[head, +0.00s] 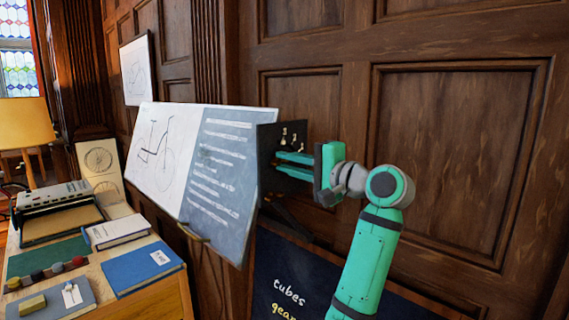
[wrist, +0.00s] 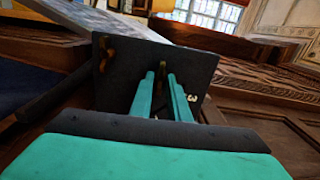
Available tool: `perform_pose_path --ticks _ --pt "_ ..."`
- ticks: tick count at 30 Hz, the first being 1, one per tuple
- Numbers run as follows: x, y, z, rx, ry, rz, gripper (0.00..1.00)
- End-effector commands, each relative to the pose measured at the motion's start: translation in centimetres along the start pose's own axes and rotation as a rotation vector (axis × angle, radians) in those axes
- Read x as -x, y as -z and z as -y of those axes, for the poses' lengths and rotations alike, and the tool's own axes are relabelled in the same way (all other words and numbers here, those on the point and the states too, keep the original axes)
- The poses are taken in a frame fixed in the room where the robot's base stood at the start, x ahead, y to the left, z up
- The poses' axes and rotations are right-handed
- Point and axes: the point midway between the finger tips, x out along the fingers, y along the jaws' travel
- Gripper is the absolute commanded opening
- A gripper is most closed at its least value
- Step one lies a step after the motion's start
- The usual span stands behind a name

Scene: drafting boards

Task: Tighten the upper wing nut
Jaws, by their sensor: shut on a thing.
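A dark upright plate (head: 268,150) stands at the right edge of the tilted drafting board; it also shows in the wrist view (wrist: 190,62). My gripper (head: 279,162) reaches it from the right, with its two teal fingers at the plate's face. The fingers are shut on the upper wing nut, which they largely hide in both views. In the wrist view my gripper (wrist: 161,78) has its fingertips close to the plate, and another brass wing nut (wrist: 104,52) shows to their left, clear of the fingers. Its turn angle is hard to tell.
The drafting board (head: 228,165) carries a bicycle drawing and a blue lettered sheet. A dark chalkboard (head: 290,285) is below. A side table with a blue book (head: 142,268) and a typewriter-like machine (head: 52,200) stands at left. Wood panelling (head: 460,150) lies close behind my arm.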

Motion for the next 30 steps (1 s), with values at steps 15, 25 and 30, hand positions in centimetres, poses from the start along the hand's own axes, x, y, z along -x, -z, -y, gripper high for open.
perform_pose_path --ticks 15,25,30 --pt "0.1 0.1 -0.1 -0.001 -0.001 -0.002 0.32" --pt "1.4 0.1 0.0 0.000 0.001 -0.004 0.32" --pt "4.5 0.2 0.0 0.001 0.001 -0.005 0.32"
